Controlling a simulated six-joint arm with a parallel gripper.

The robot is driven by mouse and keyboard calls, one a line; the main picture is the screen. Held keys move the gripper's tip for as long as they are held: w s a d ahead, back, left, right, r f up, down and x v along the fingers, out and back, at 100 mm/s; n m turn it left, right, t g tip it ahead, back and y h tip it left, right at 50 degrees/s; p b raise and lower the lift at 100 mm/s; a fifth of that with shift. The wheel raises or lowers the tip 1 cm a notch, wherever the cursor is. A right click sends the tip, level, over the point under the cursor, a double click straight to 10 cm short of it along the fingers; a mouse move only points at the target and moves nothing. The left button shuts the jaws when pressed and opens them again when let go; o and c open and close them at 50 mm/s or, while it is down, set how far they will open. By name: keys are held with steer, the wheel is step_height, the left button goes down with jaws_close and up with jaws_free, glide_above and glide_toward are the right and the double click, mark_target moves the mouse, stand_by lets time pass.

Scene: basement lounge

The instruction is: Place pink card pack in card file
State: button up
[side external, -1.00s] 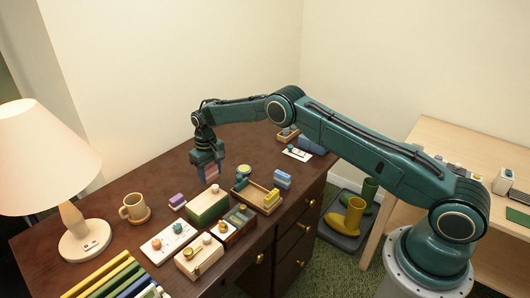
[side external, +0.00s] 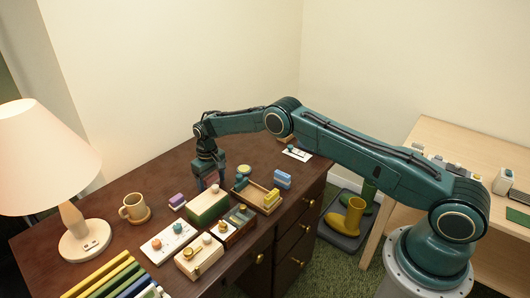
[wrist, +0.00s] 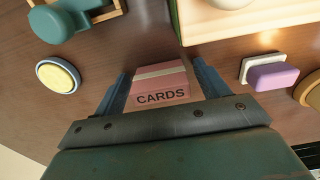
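The pink card pack (wrist: 160,82) is a small pink box with a pale band and the word CARDS, on the dark brown desk. In the wrist view it lies between the two fingers of my gripper (wrist: 163,78), with narrow gaps on both sides. In the side view my gripper (side external: 210,182) is low over the desk behind a green box, and a bit of pink shows between its fingers.
The green box (side external: 208,210) and a wooden tray (side external: 244,200) stand close in front of my gripper. A purple block (side external: 177,200), a mug (side external: 133,208) and a lamp (side external: 84,242) are to the left. A round yellow-topped item (wrist: 58,75) is nearby.

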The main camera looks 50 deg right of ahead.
mark_target(211, 176)
step_height(211, 176, up, 12)
steer(key=shift+r, duration=0.15)
stand_by(0.8)
steer(key=shift+r, duration=0.1)
stand_by(0.4)
